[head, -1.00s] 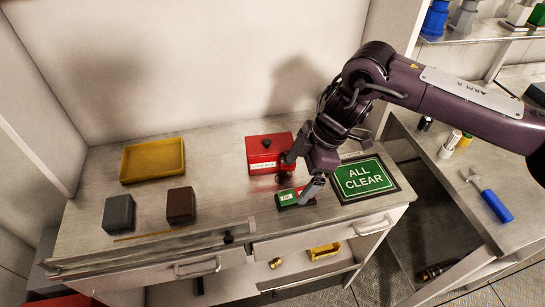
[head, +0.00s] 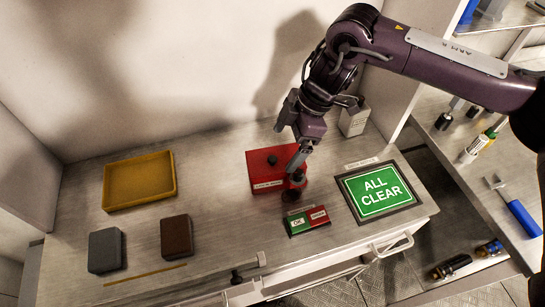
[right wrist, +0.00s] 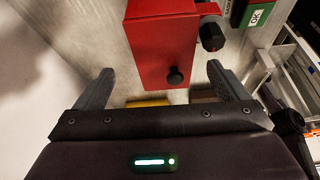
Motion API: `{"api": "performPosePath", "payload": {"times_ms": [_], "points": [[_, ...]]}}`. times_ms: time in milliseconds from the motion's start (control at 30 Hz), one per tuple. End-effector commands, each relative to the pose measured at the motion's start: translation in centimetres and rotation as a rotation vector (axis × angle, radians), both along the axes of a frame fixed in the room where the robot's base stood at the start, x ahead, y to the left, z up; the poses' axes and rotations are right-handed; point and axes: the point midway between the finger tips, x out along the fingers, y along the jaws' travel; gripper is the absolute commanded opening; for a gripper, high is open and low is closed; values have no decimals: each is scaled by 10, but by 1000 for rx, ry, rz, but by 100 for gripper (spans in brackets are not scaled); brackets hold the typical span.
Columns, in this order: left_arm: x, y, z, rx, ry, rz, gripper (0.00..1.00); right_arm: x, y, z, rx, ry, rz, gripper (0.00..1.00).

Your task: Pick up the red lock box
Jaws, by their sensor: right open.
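The red lock box (head: 262,168) sits on the grey counter near the back wall, with a dark knob on its lid and a label on its front. A small red part with a dark knob is at its right front corner. My right gripper (head: 295,132) is open and empty above the right part of the box, one finger hiding some of it. In the right wrist view the red lock box (right wrist: 158,45) shows beyond and between the open fingers of my right gripper (right wrist: 162,82). My left gripper is not in view.
A green and red OK block (head: 308,220) lies in front of the box, with an ALL CLEAR sign (head: 408,204) to its right. A yellow tray (head: 112,186), grey block (head: 104,250) and brown block (head: 176,237) are at left. A white box (head: 354,120) stands behind right.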

Motion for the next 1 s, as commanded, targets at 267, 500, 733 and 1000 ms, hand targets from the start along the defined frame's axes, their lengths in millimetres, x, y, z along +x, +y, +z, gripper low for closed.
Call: {"api": "performPosePath", "payload": {"times_ms": [267,500,733,1000], "points": [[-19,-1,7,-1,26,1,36,-3,10,-24,-2,2,1,94],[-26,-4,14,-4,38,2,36,-7,23,-55,-2,3,2,94],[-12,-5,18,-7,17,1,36,-7,29,-72,-1,0,0,94],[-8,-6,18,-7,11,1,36,-7,29,-72,0,0,0,81]]}}
